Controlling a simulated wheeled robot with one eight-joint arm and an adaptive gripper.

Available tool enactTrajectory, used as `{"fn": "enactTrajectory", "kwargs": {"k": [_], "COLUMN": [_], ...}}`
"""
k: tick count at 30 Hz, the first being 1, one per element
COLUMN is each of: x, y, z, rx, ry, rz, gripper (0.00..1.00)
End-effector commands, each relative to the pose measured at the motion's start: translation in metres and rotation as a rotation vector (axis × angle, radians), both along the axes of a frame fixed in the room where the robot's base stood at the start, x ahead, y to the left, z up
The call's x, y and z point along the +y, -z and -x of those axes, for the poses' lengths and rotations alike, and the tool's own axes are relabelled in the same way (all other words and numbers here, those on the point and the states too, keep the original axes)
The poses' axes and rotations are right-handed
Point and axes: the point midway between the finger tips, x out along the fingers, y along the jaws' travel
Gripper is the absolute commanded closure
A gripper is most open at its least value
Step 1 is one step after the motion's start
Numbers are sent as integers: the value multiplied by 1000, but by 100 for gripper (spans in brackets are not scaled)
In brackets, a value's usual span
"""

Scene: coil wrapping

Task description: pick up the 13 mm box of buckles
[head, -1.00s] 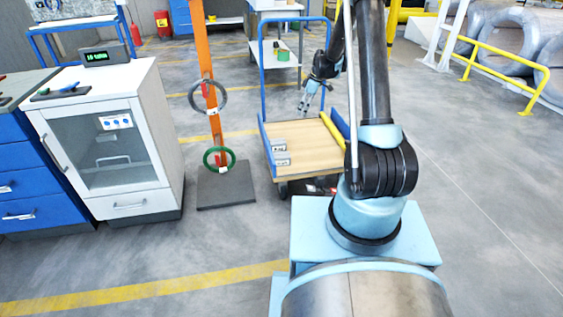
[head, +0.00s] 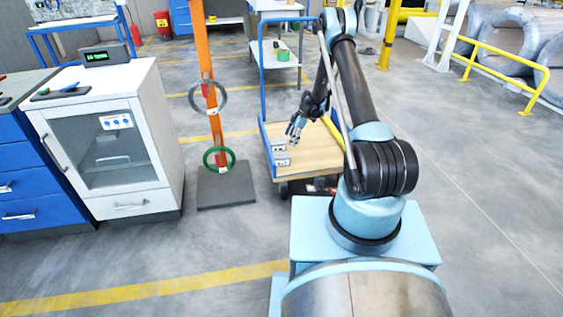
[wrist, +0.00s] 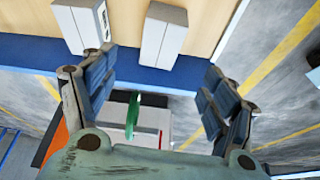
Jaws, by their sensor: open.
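Two small pale grey boxes sit side by side at the left edge of the wooden cart deck (head: 312,160), a far box (head: 278,147) and a near box (head: 282,162). Their labels are too small to read, so I cannot tell which is the 13 mm one. My gripper (head: 293,138) is open and empty, above the deck close to the boxes. In the wrist view one box (wrist: 164,36) shows ahead, between the open fingers (wrist: 160,78). The other box (wrist: 82,22) shows at the left, partly behind the left finger.
The cart has a blue edge and a tall blue handle (head: 262,75) at its back. An orange post with a grey coil (head: 208,98) and a green coil (head: 219,150) stands left of the cart. A white cabinet (head: 150,135) stands further left.

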Motion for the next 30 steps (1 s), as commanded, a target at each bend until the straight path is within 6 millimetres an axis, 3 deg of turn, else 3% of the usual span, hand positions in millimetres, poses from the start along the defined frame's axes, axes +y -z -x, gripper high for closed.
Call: {"fn": "enactTrajectory", "kwargs": {"k": [15, 30], "x": [30, 40], "y": [75, 106], "z": [5, 8], "rx": [0, 0], "ry": [1, 1], "rz": [1, 1], "gripper": [22, 22]}}
